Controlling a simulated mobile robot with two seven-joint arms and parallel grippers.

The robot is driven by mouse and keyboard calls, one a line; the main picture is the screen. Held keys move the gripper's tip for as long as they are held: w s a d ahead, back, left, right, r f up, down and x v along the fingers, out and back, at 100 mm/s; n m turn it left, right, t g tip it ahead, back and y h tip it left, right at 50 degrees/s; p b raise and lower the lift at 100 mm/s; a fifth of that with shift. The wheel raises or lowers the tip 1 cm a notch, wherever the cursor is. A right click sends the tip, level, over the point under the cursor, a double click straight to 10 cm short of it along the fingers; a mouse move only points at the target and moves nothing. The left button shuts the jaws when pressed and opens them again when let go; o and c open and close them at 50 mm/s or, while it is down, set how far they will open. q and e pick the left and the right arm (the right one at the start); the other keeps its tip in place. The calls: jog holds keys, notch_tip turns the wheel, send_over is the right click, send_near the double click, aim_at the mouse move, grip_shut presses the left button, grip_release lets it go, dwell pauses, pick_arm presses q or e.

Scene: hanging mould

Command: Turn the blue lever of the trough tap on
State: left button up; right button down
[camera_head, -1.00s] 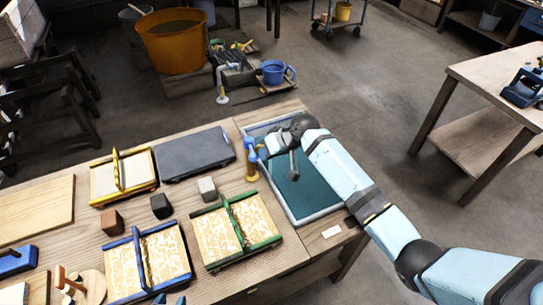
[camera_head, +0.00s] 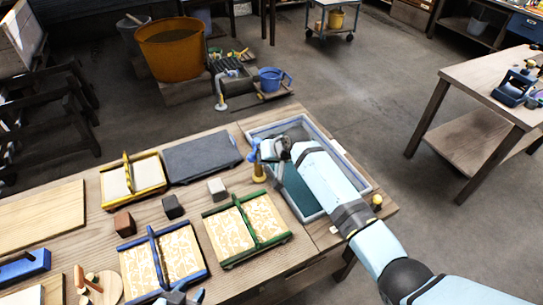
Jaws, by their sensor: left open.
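The trough (camera_head: 297,196) is a grey-rimmed basin with dark teal inside, set in the right end of the bench. At its left side stands the tap (camera_head: 259,173), with a brass-yellow body and a blue lever (camera_head: 254,149) on top. My right arm comes in from the lower right across the trough. Its gripper (camera_head: 275,150) is right beside the lever; its fingers are largely hidden by the wrist, and I cannot tell whether they touch the lever. My left gripper (camera_head: 180,297) shows only its fingertips at the bottom edge, open and apart from the tap.
On the bench are a blue-framed mould (camera_head: 205,262), a green-framed mould (camera_head: 282,238), a yellow-framed mould (camera_head: 108,190), a dark slab (camera_head: 202,155) and small blocks. A yellow knob (camera_head: 376,200) is at the right edge.

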jog(key=shift+s+a+p, duration=0.1)
jog(key=shift+a+p, duration=0.2)
jog(key=shift+a, duration=0.25)
dwell(0.4)
